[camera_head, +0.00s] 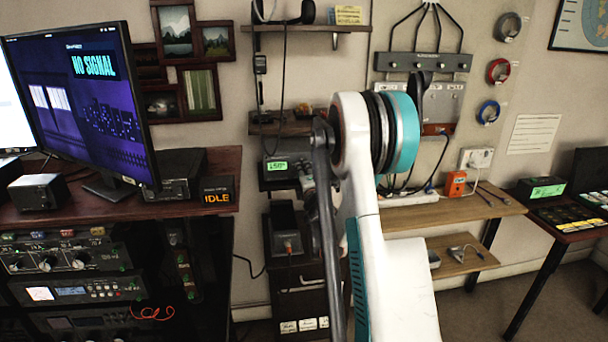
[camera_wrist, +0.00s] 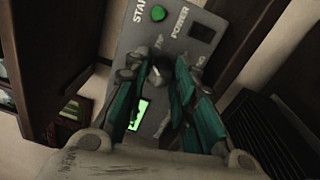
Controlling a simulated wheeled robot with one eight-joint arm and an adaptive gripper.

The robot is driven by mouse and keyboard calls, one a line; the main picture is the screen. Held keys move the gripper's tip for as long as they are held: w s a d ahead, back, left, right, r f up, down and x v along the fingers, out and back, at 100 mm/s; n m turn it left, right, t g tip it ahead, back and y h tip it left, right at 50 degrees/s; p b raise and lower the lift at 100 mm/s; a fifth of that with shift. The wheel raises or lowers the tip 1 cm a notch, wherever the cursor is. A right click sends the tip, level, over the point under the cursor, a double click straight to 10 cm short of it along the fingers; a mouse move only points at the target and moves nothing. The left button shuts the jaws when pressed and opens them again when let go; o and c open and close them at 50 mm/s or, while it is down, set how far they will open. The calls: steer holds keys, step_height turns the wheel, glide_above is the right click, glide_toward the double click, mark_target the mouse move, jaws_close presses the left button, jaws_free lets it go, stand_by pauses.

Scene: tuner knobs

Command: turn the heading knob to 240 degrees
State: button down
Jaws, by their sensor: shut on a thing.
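In the wrist view a grey control panel (camera_wrist: 178,40) carries a green button (camera_wrist: 158,13) by the letters START and a dark switch (camera_wrist: 202,32) by the word POWER. The heading knob (camera_wrist: 158,74) is a small dark and grey knob, mostly hidden by my fingers. My gripper (camera_wrist: 160,80) is shut on it, one teal-sided finger at each side. A lit green display (camera_wrist: 138,115) shows partly behind the left finger. In the head view the box with the green display (camera_head: 277,165) stands on a shelf, its digits too small to read surely, and my arm covers its right side.
Dark shelf boards flank the panel closely in the wrist view. In the head view a desk with a monitor (camera_head: 75,95) and an IDLE display (camera_head: 216,198) stands at left. A wooden shelf (camera_head: 470,213) is at right.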

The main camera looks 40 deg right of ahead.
stand_by(0.3)
steer(key=c, duration=1.3)
jaws_free()
steer(key=shift+d, duration=0.1)
steer(key=v, duration=1.2)
